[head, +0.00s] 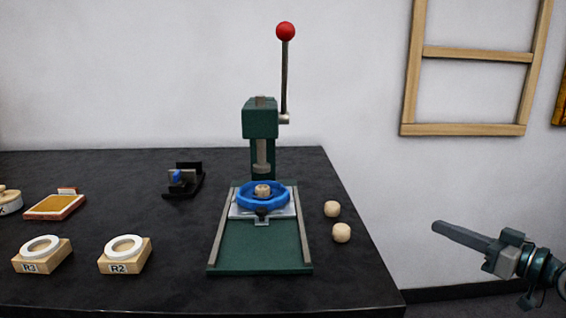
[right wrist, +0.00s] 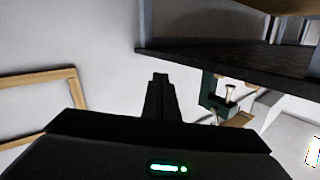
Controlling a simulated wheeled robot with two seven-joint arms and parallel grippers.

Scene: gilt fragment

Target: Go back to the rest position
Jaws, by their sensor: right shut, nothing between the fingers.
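My right gripper (head: 436,226) shows in the head view at the lower right, off the right edge of the dark table (head: 190,221). Its fingers are shut together with nothing between them, and they point left. In the right wrist view its shut fingers (right wrist: 160,82) stand up in the middle of the picture, touching nothing. My left gripper is not in either view.
A green press (head: 260,120) with a red-knobbed lever stands on the table, a blue ring (head: 263,195) under its ram. Two wooden balls (head: 332,209) lie right of it. Blocks R3 (head: 42,262) and R2 (head: 125,262) stand left. A wooden frame (head: 465,129) is at the wall.

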